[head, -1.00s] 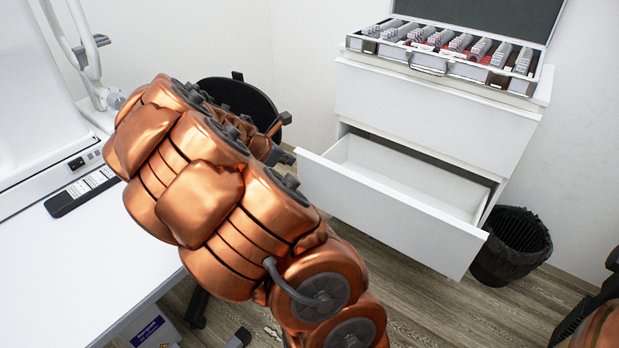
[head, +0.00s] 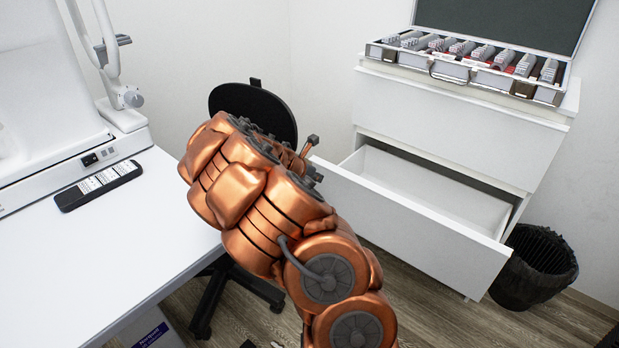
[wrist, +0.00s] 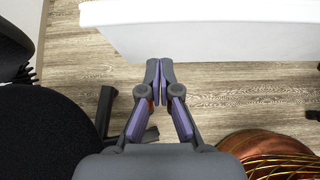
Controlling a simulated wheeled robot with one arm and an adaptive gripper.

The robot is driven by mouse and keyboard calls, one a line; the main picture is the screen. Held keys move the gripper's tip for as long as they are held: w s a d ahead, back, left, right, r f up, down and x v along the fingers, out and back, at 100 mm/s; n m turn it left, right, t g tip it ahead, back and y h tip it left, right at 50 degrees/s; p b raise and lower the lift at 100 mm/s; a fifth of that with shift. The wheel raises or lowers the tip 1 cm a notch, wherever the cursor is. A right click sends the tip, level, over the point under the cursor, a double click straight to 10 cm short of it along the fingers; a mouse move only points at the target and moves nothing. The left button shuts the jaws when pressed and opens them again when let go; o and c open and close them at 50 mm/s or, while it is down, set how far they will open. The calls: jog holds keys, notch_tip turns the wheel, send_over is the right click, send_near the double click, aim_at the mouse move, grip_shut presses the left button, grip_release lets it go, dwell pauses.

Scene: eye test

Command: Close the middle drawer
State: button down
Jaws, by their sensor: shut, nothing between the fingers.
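The open drawer (head: 410,225) is white and is pulled well out of the white cabinet (head: 455,120), below a closed upper drawer front. Its inside looks empty. In the wrist view the white drawer (wrist: 200,30) spans the top of the picture. My gripper (wrist: 160,66) is shut and empty, its purple-padded fingers together and pointing towards the drawer front. In the head view my copper arm hides most of the gripper, near the drawer's left end.
An open lens case (head: 470,72) stands on the cabinet. A black waste bin (head: 535,270) is right of the drawer. A black chair (head: 255,105) stands behind my arm. A white desk (head: 120,235) with a remote (head: 98,186) is at left.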

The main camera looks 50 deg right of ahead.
aim_at(326, 171)
jog(key=shift+d+f+b, duration=0.15)
jog(key=shift+d+b, duration=0.1)
jog(key=shift+d, duration=0.9)
jog(key=shift+d+f+b, duration=0.1)
jog(key=shift+d+b, duration=0.1)
jog(key=shift+d, duration=0.9)
jog(key=shift+w, duration=0.1)
